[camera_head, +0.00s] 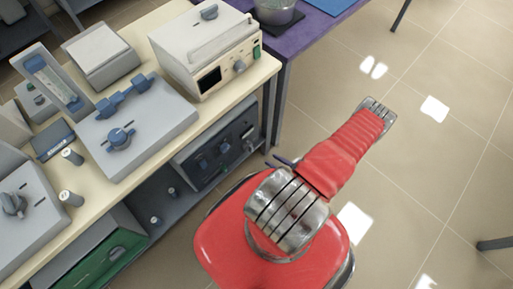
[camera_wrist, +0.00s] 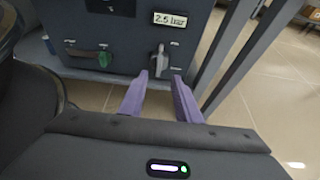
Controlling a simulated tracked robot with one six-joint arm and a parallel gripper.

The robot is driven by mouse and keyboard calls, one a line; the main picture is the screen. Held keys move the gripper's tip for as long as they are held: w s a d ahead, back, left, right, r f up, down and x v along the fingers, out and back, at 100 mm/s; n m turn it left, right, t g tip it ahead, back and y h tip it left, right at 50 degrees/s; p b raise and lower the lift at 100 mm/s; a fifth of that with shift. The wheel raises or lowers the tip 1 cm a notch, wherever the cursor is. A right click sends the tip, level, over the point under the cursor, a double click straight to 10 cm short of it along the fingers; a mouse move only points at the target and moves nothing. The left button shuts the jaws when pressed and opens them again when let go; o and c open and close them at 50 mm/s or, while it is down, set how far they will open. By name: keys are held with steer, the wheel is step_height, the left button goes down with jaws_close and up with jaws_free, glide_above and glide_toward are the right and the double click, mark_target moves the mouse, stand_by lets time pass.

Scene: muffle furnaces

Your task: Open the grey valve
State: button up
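In the wrist view, the grey valve (camera_wrist: 158,60) is a light grey lever handle. It hangs roughly upright on the front of a dark panel, below a small display (camera_wrist: 170,19) reading about 2.5 bar. My gripper (camera_wrist: 160,77) is open, with two purple fingers. In this view the fingertips frame the lever's lower end from left and right. I cannot tell how far they are from it, and no contact is visible. In the head view, my arm hides most of the gripper, and I cannot make out the grey valve.
A green handle (camera_wrist: 104,60) sits on the same panel to the left. Dark metal legs (camera_wrist: 235,60) stand just right of my gripper. In the head view, a bench (camera_head: 135,180) with laboratory devices runs along the left, and tiled floor (camera_head: 430,150) is open at right.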

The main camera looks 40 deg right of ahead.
mark_target(252, 147)
steer(key=shift+w, duration=0.1)
steer(key=shift+x, duration=6.8)
steer(key=shift+f, duration=0.1)
steer(key=shift+c, duration=0.2)
jaws_close()
